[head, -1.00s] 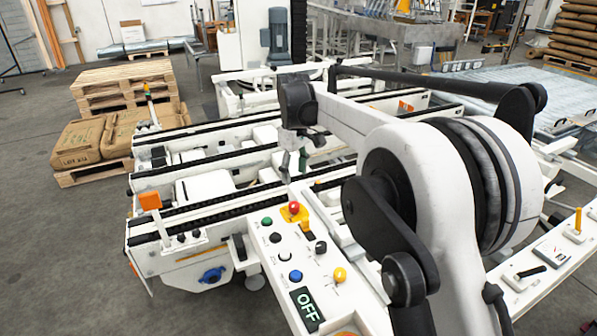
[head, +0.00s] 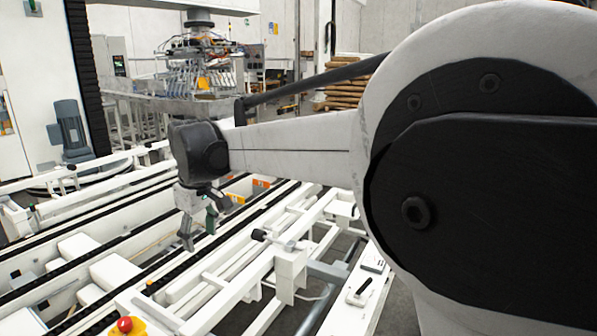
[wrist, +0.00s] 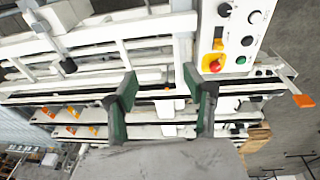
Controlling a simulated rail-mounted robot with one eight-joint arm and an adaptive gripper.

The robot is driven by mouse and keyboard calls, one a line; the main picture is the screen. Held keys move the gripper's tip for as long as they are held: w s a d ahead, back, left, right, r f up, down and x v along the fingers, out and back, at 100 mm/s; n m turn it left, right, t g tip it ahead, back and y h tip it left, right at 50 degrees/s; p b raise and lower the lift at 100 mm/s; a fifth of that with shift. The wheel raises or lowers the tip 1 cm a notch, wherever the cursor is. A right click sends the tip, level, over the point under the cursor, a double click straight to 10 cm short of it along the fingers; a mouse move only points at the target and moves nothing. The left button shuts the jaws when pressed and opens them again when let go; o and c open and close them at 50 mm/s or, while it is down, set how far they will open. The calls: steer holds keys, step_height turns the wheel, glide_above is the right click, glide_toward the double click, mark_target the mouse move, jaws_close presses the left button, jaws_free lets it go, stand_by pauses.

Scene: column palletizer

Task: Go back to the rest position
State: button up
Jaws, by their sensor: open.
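My gripper (head: 199,222) hangs from the end of my arm, left of centre in the head view, above the white conveyor frame (head: 215,281). In the wrist view my gripper (wrist: 160,92) shows two dark fingers with green inner faces. They stand apart with nothing between them, so it is open and empty. The control panel (wrist: 233,31) with its red button (wrist: 215,66) lies just right of the fingers in the wrist view. In the head view only the red button (head: 125,324) on its yellow base shows at the bottom edge.
Black conveyor rails (head: 110,240) run under and left of my gripper. A grey-blue motor (head: 68,130) stands at the far left. Stacked brown sacks (head: 352,84) are at the back. An orange block (wrist: 303,101) sticks out at the right in the wrist view.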

steer(key=s+d+r+m+t, duration=0.1)
steer(key=s+d+r+m, duration=0.3)
steer(key=d, duration=1)
steer(key=s+d+m+t, duration=0.2)
steer(key=s+d, duration=0.3)
steer(key=d, duration=0.8)
steer(key=s+d+f+m+t, duration=0.1)
steer(key=s+d+f+m, duration=0.2)
steer(key=s+d, duration=0.5)
steer(key=s+d+f+m+t+h, duration=0.1)
steer(key=s+d+f+m, duration=0.2)
steer(key=s+d+f, duration=0.2)
steer(key=s+d, duration=0.2)
steer(key=s, duration=0.1)
steer(key=shift+d+f+m+t, duration=0.3)
steer(key=shift+d+f, duration=0.05)
steer(key=shift+f, duration=0.05)
steer(key=shift+s, duration=0.1)
steer(key=shift+c, duration=0.5)
